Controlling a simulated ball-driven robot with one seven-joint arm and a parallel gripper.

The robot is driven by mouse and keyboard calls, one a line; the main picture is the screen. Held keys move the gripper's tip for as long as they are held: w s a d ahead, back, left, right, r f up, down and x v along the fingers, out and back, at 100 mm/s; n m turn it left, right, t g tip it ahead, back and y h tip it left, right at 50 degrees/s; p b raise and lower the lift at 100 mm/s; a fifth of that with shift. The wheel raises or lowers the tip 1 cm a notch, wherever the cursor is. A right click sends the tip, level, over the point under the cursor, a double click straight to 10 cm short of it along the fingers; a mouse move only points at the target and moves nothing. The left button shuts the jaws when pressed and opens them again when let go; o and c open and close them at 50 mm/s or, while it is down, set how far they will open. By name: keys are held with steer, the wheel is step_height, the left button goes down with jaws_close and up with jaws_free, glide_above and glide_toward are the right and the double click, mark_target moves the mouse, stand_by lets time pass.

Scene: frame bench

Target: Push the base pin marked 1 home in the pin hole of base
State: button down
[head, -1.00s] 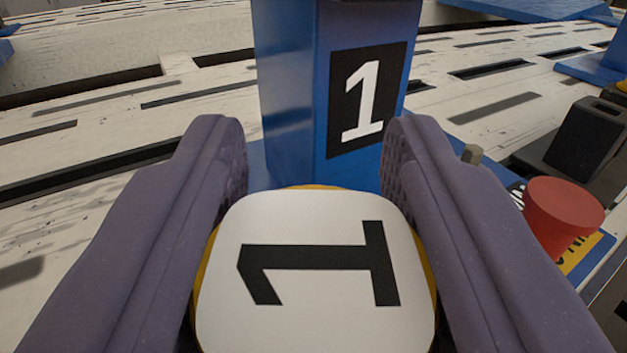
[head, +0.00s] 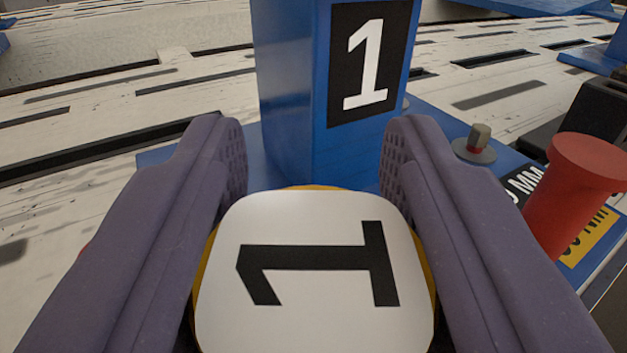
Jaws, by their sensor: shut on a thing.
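The base pin marked 1 (head: 318,275) shows its white top face with a black 1 and a yellow edge, at the bottom middle of the head view. My gripper (head: 315,160) is shut on it, one purple finger on each side. Behind the pin stands a blue post (head: 290,90) with a black plate marked 1 (head: 368,62). The post rises from a blue base (head: 425,125). The pin's shaft and the pin hole are hidden below the pin's head and my fingers.
A red cylinder (head: 575,195) with a wider top stands at the right by a yellow label (head: 590,238). A grey bolt (head: 476,143) stands on the base between it and the post. A black block (head: 595,115) is at the right edge. The slotted pale bench (head: 110,110) lies beyond.

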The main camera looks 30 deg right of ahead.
steer(key=shift+f, duration=1.75)
steer(key=c, duration=0.5)
jaws_free()
steer(key=shift+c, duration=0.2)
steer(key=p+v, duration=0.2)
steer(key=v, duration=0.6)
steer(key=shift+p, duration=0.35)
